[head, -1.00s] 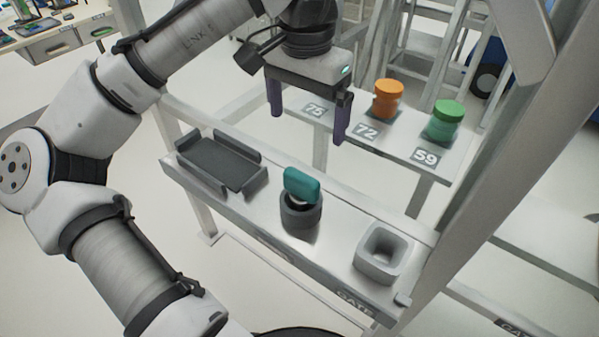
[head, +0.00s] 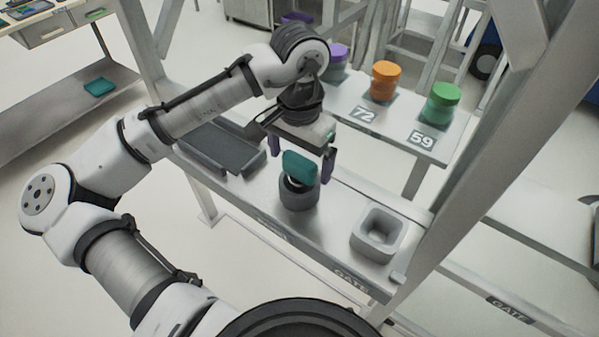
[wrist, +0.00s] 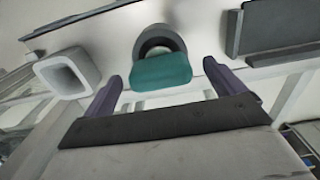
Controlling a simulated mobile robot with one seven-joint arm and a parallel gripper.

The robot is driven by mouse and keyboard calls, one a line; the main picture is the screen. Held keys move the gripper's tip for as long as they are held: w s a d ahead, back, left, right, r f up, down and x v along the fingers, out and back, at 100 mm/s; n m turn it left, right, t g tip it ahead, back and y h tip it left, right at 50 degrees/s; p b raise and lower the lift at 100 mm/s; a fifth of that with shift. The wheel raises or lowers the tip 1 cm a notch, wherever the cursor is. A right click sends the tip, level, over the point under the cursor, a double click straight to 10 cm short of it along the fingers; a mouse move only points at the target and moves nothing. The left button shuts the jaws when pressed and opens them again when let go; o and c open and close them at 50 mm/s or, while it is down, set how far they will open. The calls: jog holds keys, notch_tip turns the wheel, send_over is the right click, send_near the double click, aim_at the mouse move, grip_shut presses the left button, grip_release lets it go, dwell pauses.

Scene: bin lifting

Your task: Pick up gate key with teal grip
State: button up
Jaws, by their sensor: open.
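The gate key's teal grip (head: 299,166) stands up out of a round dark grey holder (head: 299,194) on the metal shelf. My gripper (head: 299,168) is open, with its two purple fingers at the left and right of the teal grip in the head view. In the wrist view the teal grip (wrist: 161,72) lies ahead of and between the open fingertips (wrist: 161,72), with a gap on both sides. The round holder (wrist: 158,40) shows just beyond it. No contact between fingers and grip is visible. The key's lower part is hidden in the holder.
A grey square socket (head: 379,233) stands on the shelf at the right, and a dark tray (head: 222,147) at the left. Behind, another shelf bears orange (head: 385,80), green (head: 440,103) and purple (head: 338,62) jars. A slanted frame post (head: 478,130) rises at the right.

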jog(key=shift+f, duration=0.4)
jog(key=shift+c, duration=0.3)
jog(key=c, duration=1.5)
jog(key=shift+o, duration=0.2)
jog(key=shift+r, duration=0.2)
notch_tip(320, 180, up, 20)
jog(key=shift+f+b, duration=0.15)
jog(key=shift+b, duration=0.3)
notch_tip(320, 180, up, 6)
jog(key=p, duration=0.7)
